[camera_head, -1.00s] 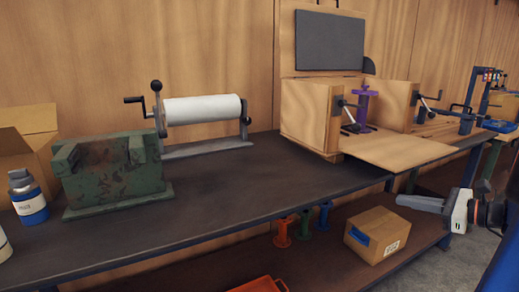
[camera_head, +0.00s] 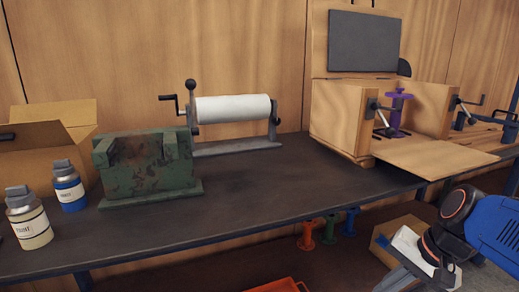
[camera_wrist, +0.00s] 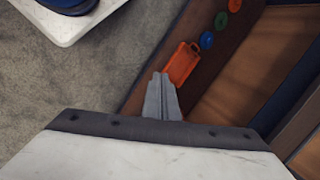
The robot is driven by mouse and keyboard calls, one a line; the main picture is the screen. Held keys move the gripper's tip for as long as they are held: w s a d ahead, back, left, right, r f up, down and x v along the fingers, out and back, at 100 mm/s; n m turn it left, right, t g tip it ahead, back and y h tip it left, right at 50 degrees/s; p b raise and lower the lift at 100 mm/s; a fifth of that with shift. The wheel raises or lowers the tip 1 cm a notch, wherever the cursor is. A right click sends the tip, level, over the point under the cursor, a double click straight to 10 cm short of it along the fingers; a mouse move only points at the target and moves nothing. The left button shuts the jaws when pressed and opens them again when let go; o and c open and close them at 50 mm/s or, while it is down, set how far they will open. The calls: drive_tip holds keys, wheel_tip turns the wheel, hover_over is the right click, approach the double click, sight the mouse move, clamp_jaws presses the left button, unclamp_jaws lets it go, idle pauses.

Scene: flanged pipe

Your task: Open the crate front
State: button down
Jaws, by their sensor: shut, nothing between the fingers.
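The wooden crate (camera_head: 343,108) stands on the dark workbench at the right of the head view. Its front panel (camera_head: 437,152) lies folded down flat towards me, and its lid, with a dark grey pad (camera_head: 362,42), stands upright behind. A purple flanged pipe (camera_head: 397,112) stands upright inside. Black-handled clamps (camera_head: 377,106) sit at the crate's side walls. My gripper (camera_head: 392,281) is low in front of the bench, below the crate and apart from it. In the wrist view its fingers (camera_wrist: 162,90) are shut and empty, pointing over the lower shelf.
A green rusty block (camera_head: 145,165), a paper roll (camera_head: 232,108), two bottles (camera_head: 69,186) and a cardboard box (camera_head: 45,150) stand on the bench's left. A carton (camera_head: 385,238) and an orange tray (camera_wrist: 182,62) are on the lower shelf. The bench middle is clear.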

drive_tip(key=s+n+h, duration=0.1)
drive_tip(key=n, duration=0.1)
drive_tip(key=s+n+t+h, duration=0.1)
drive_tip(key=n, duration=0.2)
drive_tip(key=s+n+h, duration=0.1)
drive_tip(key=n, duration=0.1)
drive_tip(key=shift+s+d+r+n+t, duration=0.1)
drive_tip(key=shift+s+d+n+t, duration=0.2)
drive_tip(key=shift+s+d, duration=0.1)
drive_tip(key=c, duration=1.8)
unclamp_jaws()
drive_tip(key=shift+d+r+n+h, duration=0.1)
drive_tip(key=shift+n+h, duration=0.2)
drive_tip(key=o, duration=1.8)
drive_tip(key=shift+w+m, duration=0.1)
drive_tip(key=shift+m, duration=0.3)
drive_tip(key=m+t+y, duration=0.6)
drive_tip(key=m+t, duration=0.7)
drive_tip(key=m, duration=1.8)
approach(435, 164)
drive_tip(key=s+d+f, duration=0.5)
drive_tip(key=s, duration=0.3)
drive_tip(key=x, duration=1.7)
drive_tip(key=shift+w+a+f, duration=0.25)
drive_tip(key=shift+w, duration=0.05)
